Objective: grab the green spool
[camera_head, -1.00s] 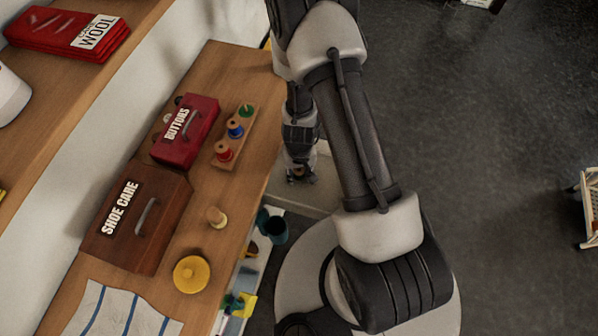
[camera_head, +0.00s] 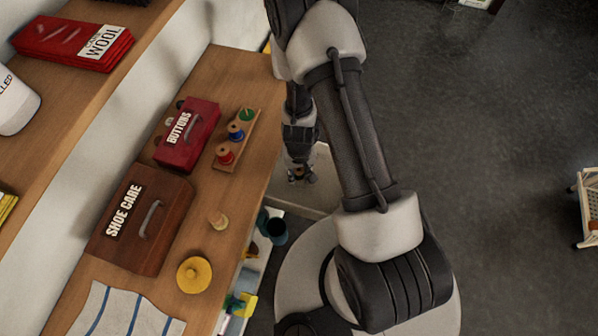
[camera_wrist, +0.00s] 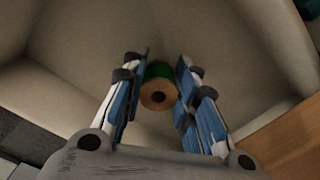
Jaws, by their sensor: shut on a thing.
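The green spool (camera_wrist: 159,72) has green thread and a wooden end with a dark hole facing the wrist camera. My gripper (camera_wrist: 160,80) is shut on it, with one finger on each side. In the head view my gripper (camera_head: 299,176) points down beside the counter's right edge, above a pale basin; the spool is small and mostly hidden there. The wooden rack (camera_head: 226,158) on the counter holds a red spool (camera_head: 225,153) and a blue spool (camera_head: 236,131).
A shelf runs along the left. Floor at right is open, with a white rack (camera_head: 590,207).

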